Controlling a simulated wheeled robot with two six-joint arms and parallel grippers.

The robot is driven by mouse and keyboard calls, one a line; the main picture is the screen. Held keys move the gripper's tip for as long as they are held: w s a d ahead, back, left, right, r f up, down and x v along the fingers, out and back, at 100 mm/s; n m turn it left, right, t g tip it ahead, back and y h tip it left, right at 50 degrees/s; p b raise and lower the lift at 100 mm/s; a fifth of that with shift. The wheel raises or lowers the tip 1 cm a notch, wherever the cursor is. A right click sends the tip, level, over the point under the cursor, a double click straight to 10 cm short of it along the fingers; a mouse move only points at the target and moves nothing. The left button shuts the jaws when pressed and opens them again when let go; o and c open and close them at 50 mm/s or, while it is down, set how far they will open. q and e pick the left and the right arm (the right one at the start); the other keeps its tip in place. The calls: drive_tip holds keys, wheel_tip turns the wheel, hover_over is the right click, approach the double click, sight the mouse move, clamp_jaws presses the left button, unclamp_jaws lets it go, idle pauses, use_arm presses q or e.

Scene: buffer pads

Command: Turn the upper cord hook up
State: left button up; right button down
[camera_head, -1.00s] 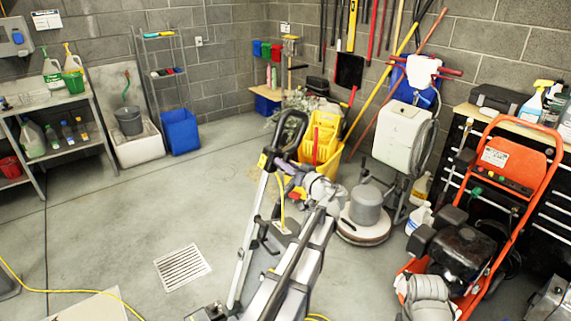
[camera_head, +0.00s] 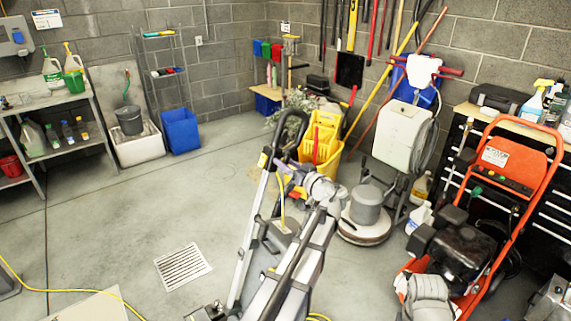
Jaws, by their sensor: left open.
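The upright floor machine (camera_head: 245,245) stands in the middle of the floor, with a black loop handle (camera_head: 291,128) at its top. The upper cord hook is small and lies among the coloured parts below the loop; I cannot make out which way it points. A yellow cord (camera_head: 282,207) hangs down there. My left gripper (camera_head: 291,183) is at the upper part of the handle, just below the loop, with its jaws open. My own grey wrist covers part of the handle, and whether the fingers touch the hook is unclear.
A round floor polisher (camera_head: 363,228) and a yellow mop bucket (camera_head: 324,140) stand close behind. An orange-framed pressure washer (camera_head: 500,170) is at the right. A yellow cable (camera_head: 70,291) lies at the lower left. The floor around the drain grate (camera_head: 182,267) is clear.

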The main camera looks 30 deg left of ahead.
use_arm(q)
drive_tip(key=v, duration=0.7)
drive_tip(key=shift+d, duration=0.25)
drive_tip(key=shift+s, duration=0.1)
drive_tip(key=s+d+f+m+g+h+p, duration=0.2)
drive_tip(key=s+d+f+m+g+h, duration=0.35)
drive_tip(key=s+d+f, duration=0.7)
drive_tip(key=s+d+f+m+h, duration=0.3)
drive_tip(key=s+d+m+h, duration=0.1)
drive_tip(key=d, duration=0.4)
drive_tip(key=s+d+f+m+g+h+p, duration=0.1)
drive_tip(key=s+d+f+m+h, duration=0.2)
drive_tip(key=s+d+h, duration=0.3)
drive_tip(key=s+d+m, duration=0.1)
drive_tip(key=d, duration=0.2)
drive_tip(key=shift+d, duration=0.25)
